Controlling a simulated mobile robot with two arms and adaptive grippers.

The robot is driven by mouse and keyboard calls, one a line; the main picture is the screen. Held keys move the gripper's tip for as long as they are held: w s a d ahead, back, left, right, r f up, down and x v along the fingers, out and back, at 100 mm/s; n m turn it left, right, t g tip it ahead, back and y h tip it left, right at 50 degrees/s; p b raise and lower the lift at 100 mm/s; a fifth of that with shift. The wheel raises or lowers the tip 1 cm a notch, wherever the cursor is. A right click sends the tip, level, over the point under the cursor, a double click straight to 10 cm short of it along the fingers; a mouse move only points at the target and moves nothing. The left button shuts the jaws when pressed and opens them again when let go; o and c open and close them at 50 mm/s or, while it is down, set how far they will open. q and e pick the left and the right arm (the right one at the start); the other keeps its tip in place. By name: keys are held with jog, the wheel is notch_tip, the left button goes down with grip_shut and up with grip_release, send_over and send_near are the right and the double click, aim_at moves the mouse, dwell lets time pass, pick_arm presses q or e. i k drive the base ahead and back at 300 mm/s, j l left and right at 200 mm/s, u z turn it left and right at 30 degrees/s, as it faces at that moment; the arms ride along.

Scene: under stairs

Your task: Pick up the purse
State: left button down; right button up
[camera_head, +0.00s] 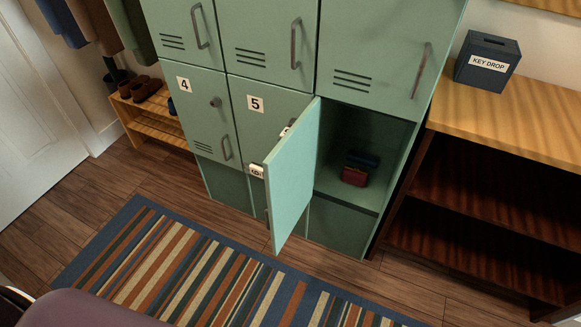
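A small dark red item (355,176) with a yellowish lower edge, likely the purse, sits on the floor of the open locker compartment (337,189). A dark blue item (363,159) lies right behind it or against it; I cannot tell whether they are one thing. The locker door (292,178) is swung open toward me, hinged on the left, and stands left of the red item. Neither of my grippers is in view.
Green lockers (262,45) fill the middle, their other doors shut. A wooden shelf unit (490,180) stands right, with a key drop box (487,61) on top. A shoe rack (150,118) stands left. A striped rug (200,270) covers the floor in front.

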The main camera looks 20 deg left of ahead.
aim_at(357, 177)
jog(key=i+j+z, duration=0.1)
jog(key=j+z, duration=0.3)
jog(key=j, duration=0.7)
jog(key=k+j+z, duration=0.1)
jog(key=j+z, duration=0.35)
jog(key=j, duration=0.65)
